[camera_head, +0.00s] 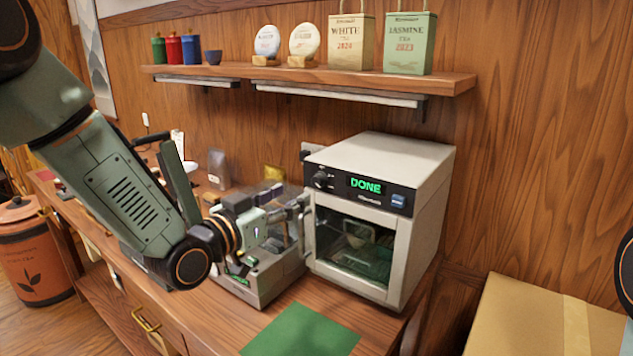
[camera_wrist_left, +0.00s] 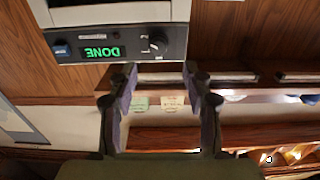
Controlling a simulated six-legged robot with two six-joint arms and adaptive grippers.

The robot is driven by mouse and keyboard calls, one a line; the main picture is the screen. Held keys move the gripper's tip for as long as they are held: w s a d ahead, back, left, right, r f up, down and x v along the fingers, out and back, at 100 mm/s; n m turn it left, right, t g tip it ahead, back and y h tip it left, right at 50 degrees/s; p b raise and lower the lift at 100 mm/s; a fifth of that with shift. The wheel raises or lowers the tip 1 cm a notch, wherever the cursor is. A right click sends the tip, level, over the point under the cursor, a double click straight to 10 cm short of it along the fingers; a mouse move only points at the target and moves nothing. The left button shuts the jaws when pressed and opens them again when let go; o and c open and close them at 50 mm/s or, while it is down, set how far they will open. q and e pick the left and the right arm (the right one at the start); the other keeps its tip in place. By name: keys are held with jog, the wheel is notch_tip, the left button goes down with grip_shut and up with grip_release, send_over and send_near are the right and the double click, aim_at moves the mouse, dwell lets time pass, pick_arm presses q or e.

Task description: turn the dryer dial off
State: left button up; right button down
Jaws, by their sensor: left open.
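The dryer (camera_head: 425,165) is a pale box with a dark control panel and a shut glass door. Its green display (camera_head: 365,186) reads DONE. The black dial (camera_head: 320,180) sits at the left of the panel; its setting is too small to read. My left gripper (camera_head: 298,207) is just left of the dryer, below the dial in the head view. In the left wrist view, which is upside down, the open, empty fingers (camera_wrist_left: 160,72) point toward the dial (camera_wrist_left: 157,43), apart from it. My right gripper is not in view.
A shelf (camera_head: 450,83) with tea bags, round cakes and tins hangs above the dryer. A grey machine (camera_head: 262,284) stands under my left gripper, left of the dryer. A green mat (camera_head: 302,332) lies in front. A cardboard box (camera_head: 530,310) is at lower right.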

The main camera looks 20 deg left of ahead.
aim_at(315, 181)
pick_arm(q)
jog(key=x, duration=0.6)
jog(key=shift+w+d, duration=0.15)
jog(key=shift+w, duration=0.25)
jog(key=shift+w+d+r, duration=0.15)
jog(key=shift+w+d, duration=0.1)
jog(key=shift+w, duration=0.1)
jog(key=c, duration=0.3)
grip_shut()
